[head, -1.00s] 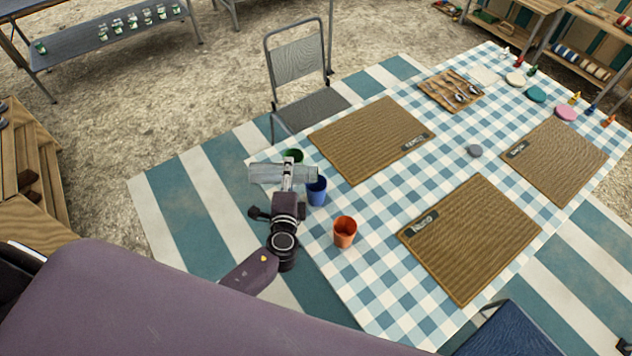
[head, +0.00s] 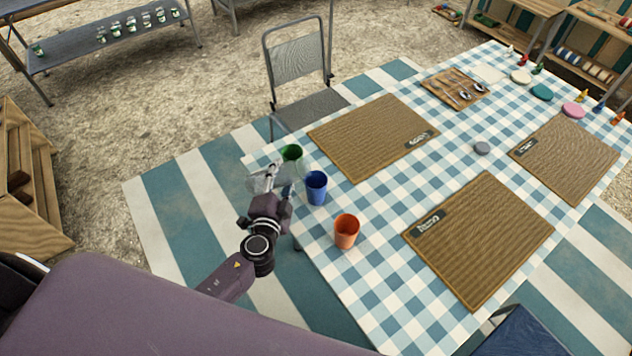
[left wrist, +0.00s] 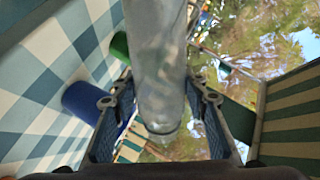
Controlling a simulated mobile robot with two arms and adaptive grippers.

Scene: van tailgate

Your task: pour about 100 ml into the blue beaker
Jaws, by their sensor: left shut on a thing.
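The blue beaker (head: 316,188) stands upright at the left end of the checked table, between the green beaker (head: 291,157) and the orange beaker (head: 346,231). My left gripper (head: 272,192) is just left of the blue beaker, off the table's edge. It is shut on a clear, see-through vessel (head: 262,178). In the left wrist view the vessel (left wrist: 158,60) runs between the two fingers, with the blue beaker (left wrist: 86,100) behind the left finger. The vessel's tilt and liquid level are hard to tell. The blue beaker's inside is dark. My right gripper is out of view.
The checked tablecloth (head: 385,270) carries woven placemats (head: 372,138), a grey disc (head: 482,148) and a cutlery tray (head: 455,90). A metal chair (head: 300,80) stands behind the table. Wooden steps (head: 30,190) stand at the left. Striped matting lies below.

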